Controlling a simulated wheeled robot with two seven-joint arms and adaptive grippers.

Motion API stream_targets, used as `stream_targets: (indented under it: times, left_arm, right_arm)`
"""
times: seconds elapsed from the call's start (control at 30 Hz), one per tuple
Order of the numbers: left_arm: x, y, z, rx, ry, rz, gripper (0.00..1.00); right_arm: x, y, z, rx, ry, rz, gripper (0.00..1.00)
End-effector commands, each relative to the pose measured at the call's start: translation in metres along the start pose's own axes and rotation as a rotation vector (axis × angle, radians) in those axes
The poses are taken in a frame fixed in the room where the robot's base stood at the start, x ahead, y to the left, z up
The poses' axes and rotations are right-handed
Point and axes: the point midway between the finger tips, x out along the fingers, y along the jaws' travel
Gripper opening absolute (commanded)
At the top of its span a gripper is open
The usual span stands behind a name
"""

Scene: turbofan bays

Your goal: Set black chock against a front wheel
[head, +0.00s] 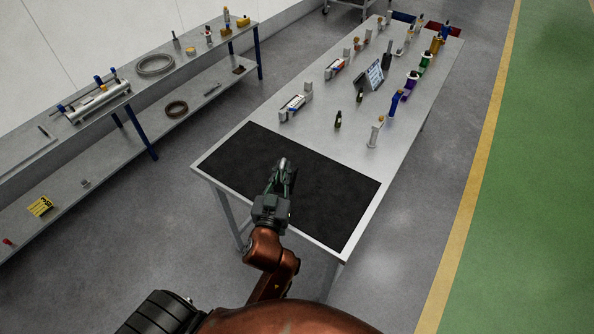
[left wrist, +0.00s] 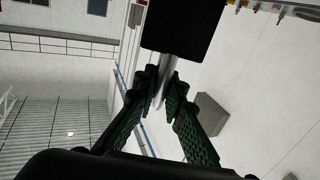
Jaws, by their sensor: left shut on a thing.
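My left gripper (head: 284,174) is over the black mat at the near end of the long table. In the left wrist view its green ribbed fingers (left wrist: 163,98) are shut on a pale grey rod (left wrist: 165,72). A flat black block (left wrist: 185,28) shows at the far end of this rod; I cannot tell for sure that it is the black chock. In the head view only a grey tip (head: 284,163) shows between the fingers, and the dark mat hides any black part. A cart (head: 350,4) is cut off at the top edge, with a wheel (head: 325,10) low on its left. My right gripper is not in view.
The long table (head: 330,135) carries bottles, small fixtures and a tablet (head: 371,78) beyond the mat (head: 325,195). A shelf bench (head: 200,62) with rings and tools stands along the left wall. The floor between them and right of the table is clear.

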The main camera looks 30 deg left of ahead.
Motion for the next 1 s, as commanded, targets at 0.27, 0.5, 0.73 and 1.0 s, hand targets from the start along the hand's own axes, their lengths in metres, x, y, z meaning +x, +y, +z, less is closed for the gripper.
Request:
stream_targets:
  times: [0.27,0.5,0.73,1.0]
  left_arm:
    - [0.063,-0.013,0.027,0.005,0.005,0.005,0.00]
    - [0.100,-0.021,0.068,0.003,0.001,0.005,0.00]
    - [0.113,-0.023,0.082,0.001,0.005,0.007,0.00]
    - [0.120,-0.025,0.118,0.002,0.000,0.006,0.00]
  right_arm:
    - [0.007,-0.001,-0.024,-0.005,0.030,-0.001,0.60]
    - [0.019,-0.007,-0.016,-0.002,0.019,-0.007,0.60]
    - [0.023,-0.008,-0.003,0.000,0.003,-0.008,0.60]
    - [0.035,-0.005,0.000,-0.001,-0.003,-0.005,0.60]
